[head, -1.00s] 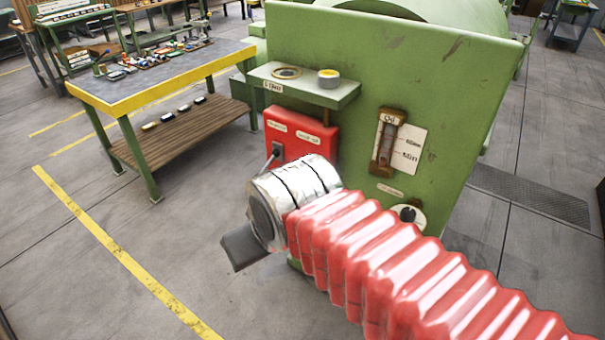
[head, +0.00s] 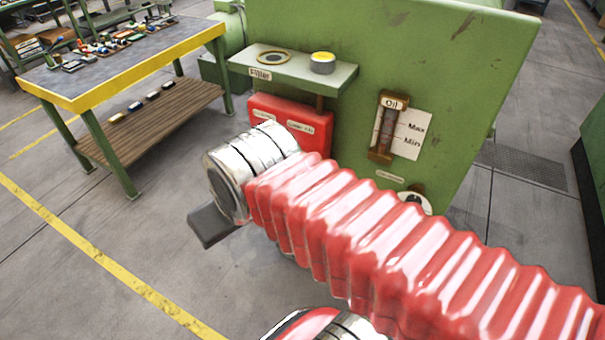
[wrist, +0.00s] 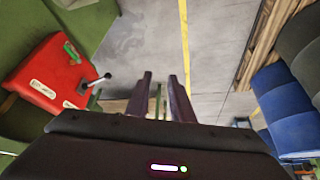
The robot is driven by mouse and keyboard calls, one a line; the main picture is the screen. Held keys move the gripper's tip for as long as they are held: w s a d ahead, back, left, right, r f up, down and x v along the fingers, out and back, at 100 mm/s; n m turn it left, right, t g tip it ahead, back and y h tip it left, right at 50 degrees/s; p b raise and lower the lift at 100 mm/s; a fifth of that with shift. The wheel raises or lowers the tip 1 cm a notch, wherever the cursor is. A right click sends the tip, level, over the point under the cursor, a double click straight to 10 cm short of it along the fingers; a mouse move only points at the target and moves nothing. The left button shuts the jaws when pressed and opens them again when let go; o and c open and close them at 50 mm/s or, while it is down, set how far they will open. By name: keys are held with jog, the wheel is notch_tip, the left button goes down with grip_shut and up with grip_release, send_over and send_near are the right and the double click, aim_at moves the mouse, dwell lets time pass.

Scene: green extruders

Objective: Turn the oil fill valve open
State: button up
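The green machine (head: 440,70) carries a red box (head: 290,128) with small labels, below a shelf marked "Filler". In the wrist view the red box (wrist: 45,80) shows at left, with a lever (wrist: 97,82) ending in a dark knob; my arm hides this lever in the head view. A white round dial (head: 418,200) under the oil gauge (head: 388,128) is partly hidden by my red arm. Which part is the oil fill valve, I cannot tell for sure. My gripper (wrist: 161,85) has two dark fingers apart and empty, right of the lever. Its dark end (head: 212,226) also shows in the head view.
The Filler shelf (head: 340,80) holds a ring-edged opening (head: 275,57) and a yellow-topped tin (head: 322,63). A yellow-edged workbench (head: 130,62) with small items stands at left. Blue rounded objects (wrist: 285,105) are at right in the wrist view. The floor (head: 60,280) at front left is clear.

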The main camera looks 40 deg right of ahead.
jog(key=w+d+f+m+y, duration=0.3)
jog(key=f+m+y, duration=0.1)
jog(key=f+m, duration=0.15)
jog(key=w+d+f+m+y, duration=0.2)
jog(key=d+f+m+y, duration=0.15)
jog(key=f+m, duration=0.2)
jog(key=d+f+m+t+h, duration=0.2)
jog(key=d+f+m+t, duration=0.1)
jog(key=d, duration=0.5)
jog(key=s+d+f+m+t+h, duration=0.1)
jog(key=d+f+m+t+h, duration=0.2)
jog(key=d, duration=0.6)
jog(key=s+d+f+m+t+h, duration=0.1)
jog(key=d+f+m+t+h, duration=0.1)
jog(key=d+m, duration=0.5)
jog(key=shift+d+f+t, duration=0.5)
jog(key=shift+d+t, duration=0.5)
jog(key=shift+w, duration=0.15)
